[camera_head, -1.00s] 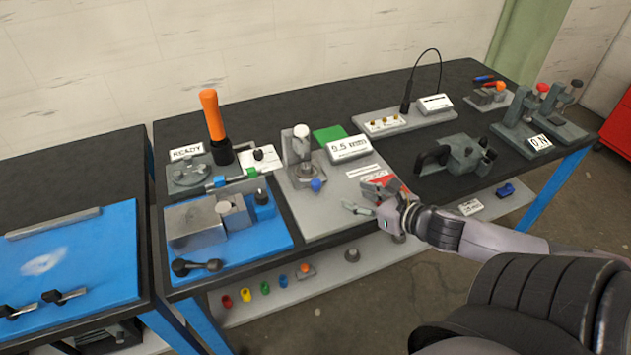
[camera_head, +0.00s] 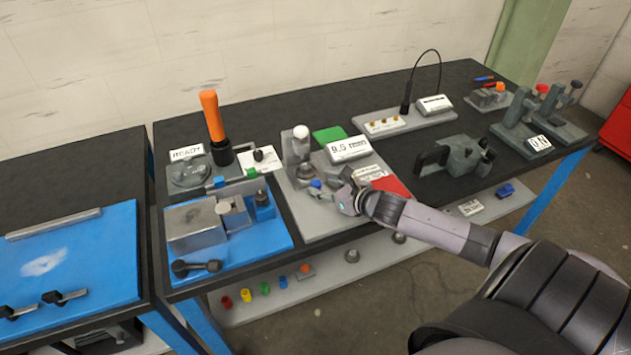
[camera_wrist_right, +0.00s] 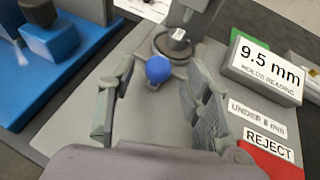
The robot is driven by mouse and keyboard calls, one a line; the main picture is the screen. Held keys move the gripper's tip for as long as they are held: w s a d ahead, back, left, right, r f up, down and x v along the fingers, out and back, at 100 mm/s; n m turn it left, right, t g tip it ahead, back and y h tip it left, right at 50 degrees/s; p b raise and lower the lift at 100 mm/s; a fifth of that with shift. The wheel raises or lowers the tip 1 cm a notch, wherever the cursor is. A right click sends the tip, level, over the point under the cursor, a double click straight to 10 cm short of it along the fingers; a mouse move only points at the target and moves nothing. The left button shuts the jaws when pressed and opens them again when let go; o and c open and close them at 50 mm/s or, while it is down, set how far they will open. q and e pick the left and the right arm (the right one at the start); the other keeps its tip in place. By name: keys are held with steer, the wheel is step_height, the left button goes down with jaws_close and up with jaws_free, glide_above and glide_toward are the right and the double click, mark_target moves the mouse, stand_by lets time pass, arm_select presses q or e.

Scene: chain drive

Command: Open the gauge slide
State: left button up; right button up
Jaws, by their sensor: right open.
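The gauge stands on a grey plate (camera_head: 301,226) on the black table. Its upright post has a white top knob (camera_head: 300,132). A small blue knob (camera_head: 316,184) sticks out low at the front of the gauge; it also shows in the right wrist view (camera_wrist_right: 158,69). A display (camera_head: 349,148) beside it reads 9.5 mm. My right gripper (camera_head: 332,187) is open just right of the blue knob. In the right wrist view its two fingers (camera_wrist_right: 158,98) stand on either side of the knob, apart from it. My left gripper is not in view.
A blue fixture (camera_head: 277,240) with a metal block and an orange-handled lever (camera_head: 212,118) stand to the left. A red REJECT area (camera_head: 392,186) lies right of the gauge, partly behind my gripper. A dark clamp device (camera_head: 460,158) stands farther right.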

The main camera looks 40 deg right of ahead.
mark_target(317, 183)
steer(key=shift+x, duration=2.15)
steer(key=shift+c, duration=0.4)
jaws_close()
